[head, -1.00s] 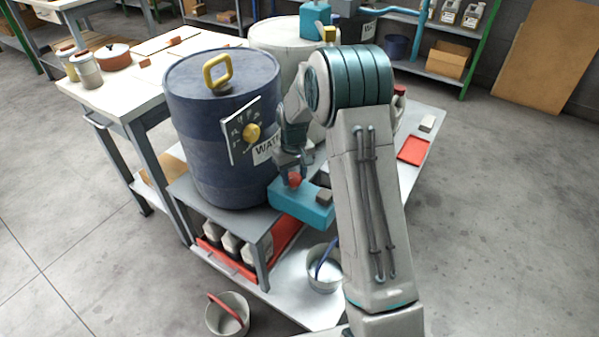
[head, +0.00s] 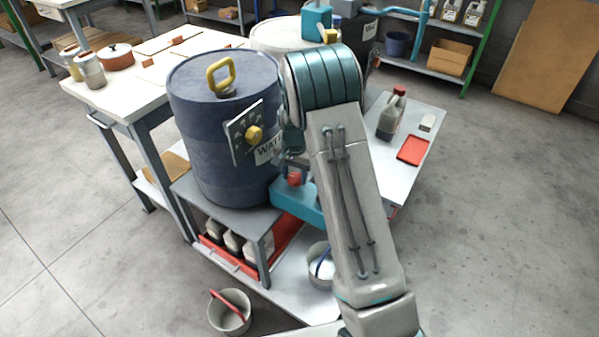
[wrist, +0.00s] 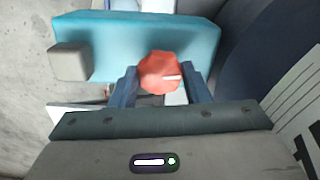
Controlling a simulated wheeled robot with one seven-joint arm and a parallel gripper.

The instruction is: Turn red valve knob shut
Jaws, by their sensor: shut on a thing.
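The red valve knob (wrist: 160,72) sits against the teal valve body (wrist: 120,40) in the wrist view. It carries a white mark on its face. In the head view the knob (head: 294,179) shows low beside the blue drum marked "WATE" (head: 215,140). My gripper (wrist: 160,84) is shut on the knob, with one finger on its left and one on its right. In the head view my arm covers most of the gripper and the right part of the teal body (head: 296,203).
A yellow knob on a plate (head: 254,135) is on the drum's front. A bucket with a blue handle (head: 321,266) stands below the valve, and one with a red handle (head: 230,312) is on the floor.

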